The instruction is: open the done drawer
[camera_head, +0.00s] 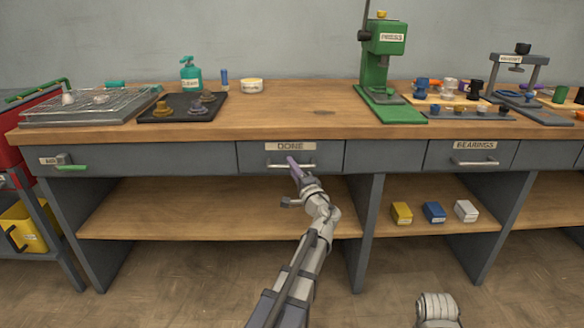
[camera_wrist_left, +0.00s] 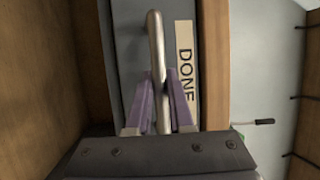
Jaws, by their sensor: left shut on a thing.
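The done drawer (camera_head: 327,160) is a grey front under the workbench top, with a cream label reading DONE (camera_head: 290,146). It looks flush with the bench front. Its metal bar handle (camera_head: 273,166) runs across the front below the label. My left gripper (camera_head: 292,162) is at the handle's middle, its purple fingers shut on the bar. In the left wrist view the handle (camera_wrist_left: 155,45) passes between the two purple fingers (camera_wrist_left: 160,95), beside the DONE label (camera_wrist_left: 185,75). My right gripper is not in view.
The bearings drawer (camera_head: 474,153) is to the right, and another drawer (camera_head: 130,162) is to the left. A green press (camera_head: 384,60) and a black tray (camera_head: 183,107) stand on the bench. Yellow, blue and white boxes (camera_head: 434,212) sit on the lower shelf. The floor in front looks clear.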

